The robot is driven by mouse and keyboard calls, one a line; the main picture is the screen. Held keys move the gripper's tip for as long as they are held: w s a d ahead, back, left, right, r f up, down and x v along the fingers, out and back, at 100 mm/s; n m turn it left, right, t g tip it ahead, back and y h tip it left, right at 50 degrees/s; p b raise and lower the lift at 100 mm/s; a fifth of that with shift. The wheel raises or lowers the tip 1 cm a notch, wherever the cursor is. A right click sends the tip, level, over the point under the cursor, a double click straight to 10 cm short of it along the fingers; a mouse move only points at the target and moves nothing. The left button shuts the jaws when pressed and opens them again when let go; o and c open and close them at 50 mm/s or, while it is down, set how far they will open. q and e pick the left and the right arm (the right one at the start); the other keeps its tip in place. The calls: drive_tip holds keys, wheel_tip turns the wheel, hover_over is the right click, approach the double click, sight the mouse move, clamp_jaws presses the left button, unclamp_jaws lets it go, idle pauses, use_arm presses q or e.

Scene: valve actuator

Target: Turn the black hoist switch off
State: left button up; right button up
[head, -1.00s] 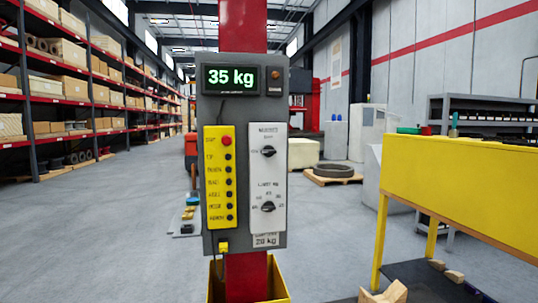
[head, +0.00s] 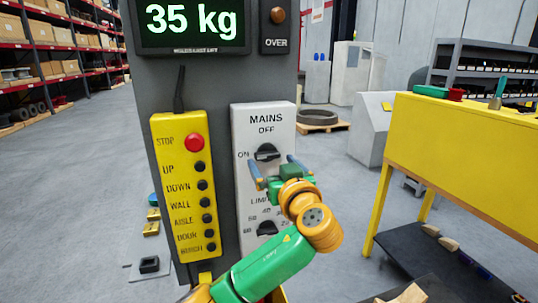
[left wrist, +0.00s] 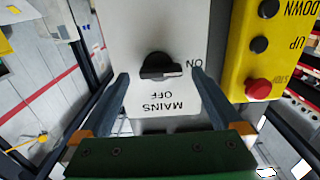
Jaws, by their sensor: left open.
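The black hoist switch (head: 266,152) is a rotary knob on a white panel (head: 248,200) marked MAINS, with OFF above it and ON at its left. It also shows in the left wrist view (left wrist: 160,66), upside down, with its handle lying toward the ON side. My left gripper (head: 269,160) is open in front of the panel, its two blue-grey fingers reaching toward either side of the knob. In the left wrist view the fingers (left wrist: 170,77) stand apart with the knob between them; I cannot tell if they touch anything. My right gripper is not in view.
A yellow button box (head: 184,185) with a red stop button (head: 194,142) is at left. The display (head: 191,22) reads 35 kg. A yellow bench (head: 465,140) stands at right.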

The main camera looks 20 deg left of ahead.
sight(267, 154)
use_arm(q)
drive_tip(key=shift+w+a+r+p, duration=0.35)
drive_tip(key=shift+w+a+r, duration=0.05)
drive_tip(key=shift+w+r, duration=0.05)
drive_tip(key=shift+w+a+f, duration=0.1)
drive_tip(key=shift+f, duration=0.05)
drive_tip(key=shift+w+a+f, duration=0.1)
drive_tip(key=shift+w, duration=0.1)
drive_tip(key=shift+c, duration=1.1)
drive_tip(key=shift+w+f, duration=0.1)
drive_tip(key=c, duration=1.1)
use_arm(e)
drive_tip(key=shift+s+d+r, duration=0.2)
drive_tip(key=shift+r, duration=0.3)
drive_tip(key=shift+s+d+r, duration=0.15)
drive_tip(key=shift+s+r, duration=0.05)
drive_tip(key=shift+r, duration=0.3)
